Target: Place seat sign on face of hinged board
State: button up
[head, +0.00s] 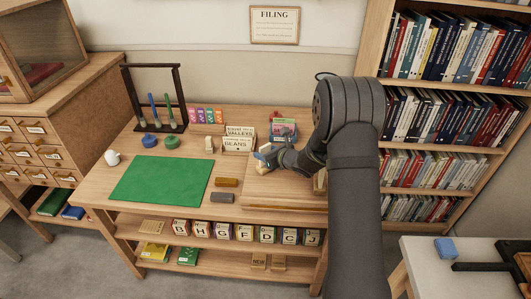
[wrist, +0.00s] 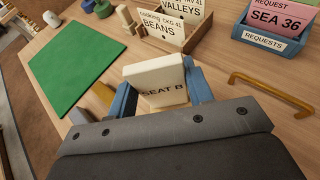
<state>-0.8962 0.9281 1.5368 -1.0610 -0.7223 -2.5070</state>
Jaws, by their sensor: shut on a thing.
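The seat sign (wrist: 156,82) is a cream block lettered "SEAT B". My gripper (wrist: 160,98) is shut on it, with a blue finger on each side. In the head view my gripper (head: 265,157) is over the right half of the table, and the seat sign (head: 263,171) shows small and pale beside it. A flat wooden panel (head: 270,190), apparently the hinged board, lies beneath and in front of my gripper. A brass handle (wrist: 272,94) stands on the wood in the wrist view. I cannot tell whether the sign touches the wood. My arm hides the board's right part.
A green mat (head: 160,179) lies at left. Card holders marked "VALLEYS" and "BEANS" (wrist: 163,30) stand behind the sign. A blue requests box (wrist: 266,40) is at back right. Brown (head: 226,182) and grey (head: 222,197) blocks lie left of the panel.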

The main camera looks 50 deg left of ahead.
jog(key=shift+f, duration=0.15)
jog(key=o, duration=1.3)
jog(key=v, duration=1.2)
